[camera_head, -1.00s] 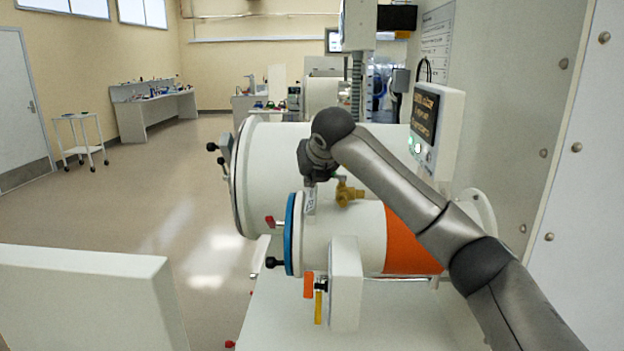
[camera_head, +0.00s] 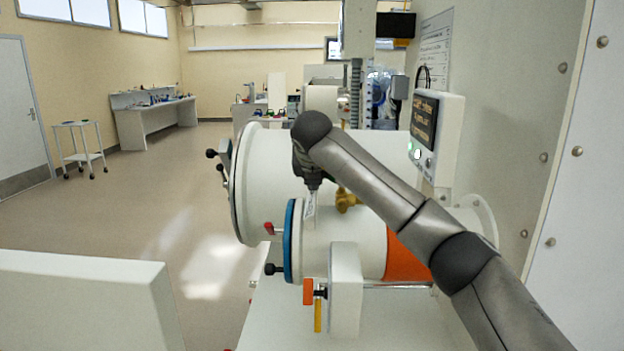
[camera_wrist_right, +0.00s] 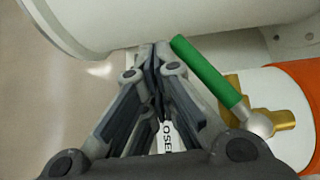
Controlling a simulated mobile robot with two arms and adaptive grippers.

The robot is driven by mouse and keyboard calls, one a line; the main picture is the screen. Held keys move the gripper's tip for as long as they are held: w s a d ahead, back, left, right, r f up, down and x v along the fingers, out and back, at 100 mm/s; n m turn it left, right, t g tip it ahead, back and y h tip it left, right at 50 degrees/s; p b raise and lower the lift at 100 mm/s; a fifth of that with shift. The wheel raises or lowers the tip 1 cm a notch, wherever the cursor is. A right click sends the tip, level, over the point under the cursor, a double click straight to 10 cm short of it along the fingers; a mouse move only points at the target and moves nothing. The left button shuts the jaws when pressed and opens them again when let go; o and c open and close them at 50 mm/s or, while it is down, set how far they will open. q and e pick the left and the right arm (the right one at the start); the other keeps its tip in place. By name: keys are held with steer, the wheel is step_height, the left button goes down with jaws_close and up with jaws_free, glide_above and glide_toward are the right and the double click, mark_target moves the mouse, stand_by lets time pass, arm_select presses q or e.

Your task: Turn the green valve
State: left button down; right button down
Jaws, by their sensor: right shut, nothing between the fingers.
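The valve has a green lever handle (camera_wrist_right: 205,70) and a brass body (camera_wrist_right: 268,118), both clear in the right wrist view. The brass body (camera_head: 347,199) also shows in the head view on top of the small white cylinder, but the green handle is mostly hidden there behind my right arm. My right gripper (camera_wrist_right: 159,52) is shut and empty, its fingertips just left of the handle's free end. I cannot tell whether they touch it. In the head view the gripper (camera_head: 312,184) points down above the small cylinder. My left gripper is not in view.
The small cylinder has a blue ring (camera_head: 289,240) and an orange band (camera_head: 405,257). A larger white cylinder (camera_head: 270,175) lies just behind. A white label (camera_head: 310,208) lies below the gripper. A control panel (camera_head: 437,135) stands to the right. Open floor lies left.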

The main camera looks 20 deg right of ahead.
steer(key=shift+w+d+m+g+h+p, duration=0.15)
steer(key=shift+w+d+m+g+h, duration=0.1)
steer(key=shift+d+m+g+h, duration=0.65)
steer(key=shift+w+d+m+g+h+p, duration=0.25)
steer(key=shift+d+m+h, duration=0.35)
steer(key=shift+m, duration=0.7)
stand_by(5.0)
